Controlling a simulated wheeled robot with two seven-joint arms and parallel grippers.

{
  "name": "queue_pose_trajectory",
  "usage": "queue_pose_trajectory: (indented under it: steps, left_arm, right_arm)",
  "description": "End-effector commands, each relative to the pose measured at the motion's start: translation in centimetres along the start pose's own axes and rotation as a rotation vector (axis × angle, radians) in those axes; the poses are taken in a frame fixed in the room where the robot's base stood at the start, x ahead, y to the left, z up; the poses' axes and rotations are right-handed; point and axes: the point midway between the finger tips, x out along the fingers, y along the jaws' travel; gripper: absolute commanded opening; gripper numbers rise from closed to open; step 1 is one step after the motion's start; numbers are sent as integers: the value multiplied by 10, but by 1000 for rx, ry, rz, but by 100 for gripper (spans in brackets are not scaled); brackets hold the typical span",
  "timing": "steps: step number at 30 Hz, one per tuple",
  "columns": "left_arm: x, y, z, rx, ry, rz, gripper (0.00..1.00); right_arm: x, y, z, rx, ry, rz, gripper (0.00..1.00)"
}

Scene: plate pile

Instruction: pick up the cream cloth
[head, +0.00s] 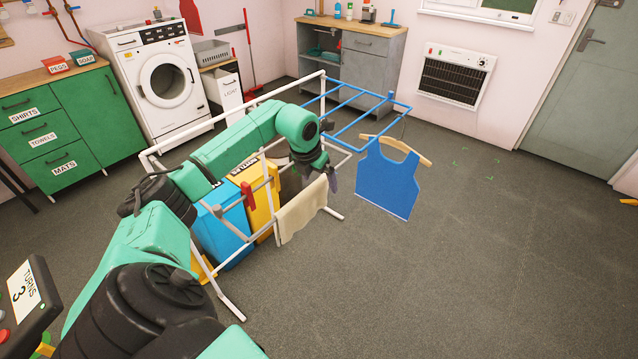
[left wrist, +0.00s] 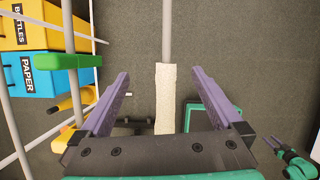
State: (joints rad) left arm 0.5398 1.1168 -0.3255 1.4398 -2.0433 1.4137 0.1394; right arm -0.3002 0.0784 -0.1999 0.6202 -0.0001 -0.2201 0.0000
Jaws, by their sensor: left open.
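The cream cloth (head: 302,212) hangs over a rail on the near right side of the white drying rack (head: 232,303). In the left wrist view the cloth (left wrist: 165,88) shows as a narrow strip along the rail (left wrist: 166,35). My left gripper (head: 331,180) is just above the cloth, pointing down. In the left wrist view its two purple fingers (left wrist: 158,76) are apart, one on each side of the strip, with visible gaps. The gripper is open and empty.
Blue (head: 226,228) and yellow (head: 258,200) bins stand inside the rack. A blue apron (head: 387,183) hangs from a hanger by the blue rails (head: 372,98) at right. A red peg-like piece (head: 246,192) sits on the rack. Open floor lies to the right.

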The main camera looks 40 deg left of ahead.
Motion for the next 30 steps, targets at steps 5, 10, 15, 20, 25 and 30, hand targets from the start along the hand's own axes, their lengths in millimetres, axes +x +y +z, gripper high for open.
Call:
queue_pose_trajectory:
  steps: [5,10,15,20,25,30]
  left_arm:
    - [8,0,0,-1,1,0,100]
    - [8,0,0,0,1,0,100]
    - [8,0,0,0,1,0,85]
    - [8,0,0,0,1,0,54]
    - [8,0,0,0,1,1,22]
    - [8,2,0,-1,0,4,0]
  right_arm:
    - [5,0,0,0,0,0,50]
    - [4,0,0,1,0,0,50]
    - [4,0,0,0,0,1,50]
    - [4,0,0,0,0,1,50]
    - [4,1,0,0,0,1,50]
    - [4,1,0,0,0,1,50]
